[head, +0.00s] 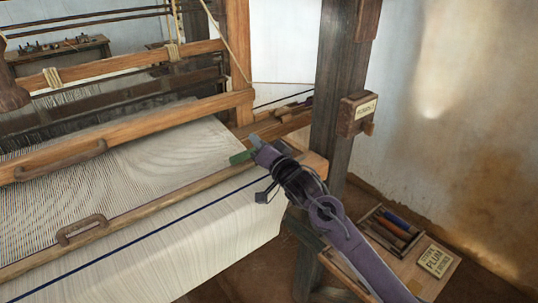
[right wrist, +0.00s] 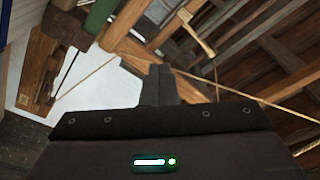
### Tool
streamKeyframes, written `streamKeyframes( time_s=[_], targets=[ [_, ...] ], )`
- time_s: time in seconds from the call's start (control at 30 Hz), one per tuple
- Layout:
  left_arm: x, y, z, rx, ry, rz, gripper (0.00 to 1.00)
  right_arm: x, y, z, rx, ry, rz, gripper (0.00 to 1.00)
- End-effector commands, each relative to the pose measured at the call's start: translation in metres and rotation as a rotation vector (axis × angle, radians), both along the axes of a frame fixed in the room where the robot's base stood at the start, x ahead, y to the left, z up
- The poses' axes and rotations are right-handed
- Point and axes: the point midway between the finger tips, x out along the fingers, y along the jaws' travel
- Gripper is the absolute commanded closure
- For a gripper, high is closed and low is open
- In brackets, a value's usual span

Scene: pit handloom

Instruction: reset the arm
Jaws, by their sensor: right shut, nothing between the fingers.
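My right arm comes in from the lower right of the head view. Its right gripper (head: 262,192) is near the right front corner of the loom, by the edge of the cloth (head: 170,235). The right wrist view shows its two dark fingers (right wrist: 160,85) together, with nothing between them. A green piece (head: 241,156) shows just beyond the wrist in the head view; I cannot tell what it belongs to. My left gripper is not in view.
The wooden loom (head: 170,57) with its warp fills the left. A dark post (head: 343,85) bearing a small labelled box (head: 356,113) stands close to my right arm. A tray of coloured sticks (head: 392,228) and a labelled card (head: 434,260) lie at lower right.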

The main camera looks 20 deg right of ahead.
Motion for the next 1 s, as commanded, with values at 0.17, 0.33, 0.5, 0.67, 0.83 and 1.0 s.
streamKeyframes(
  time_s=[0.17,0.33,0.5,0.67,0.83,1.0],
  targets=[
    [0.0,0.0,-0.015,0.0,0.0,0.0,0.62,-0.03,-0.01,-0.009,-0.002,0.002,0.001,1.0],
    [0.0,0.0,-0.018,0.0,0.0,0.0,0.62,-0.044,-0.015,-0.008,0.001,0.0,0.001,1.0],
    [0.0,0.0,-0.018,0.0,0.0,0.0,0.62,-0.048,-0.016,-0.011,-0.006,0.01,-0.002,1.0],
    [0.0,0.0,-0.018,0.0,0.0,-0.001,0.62,-0.073,-0.01,-0.055,-0.128,0.146,-0.054,1.0],
    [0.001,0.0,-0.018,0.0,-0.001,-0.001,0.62,-0.145,-0.005,-0.136,-0.411,0.455,-0.079,1.0],
    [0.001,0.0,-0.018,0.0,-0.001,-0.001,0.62,-0.22,-0.006,-0.184,-0.643,0.719,0.001,1.0]
  ],
)
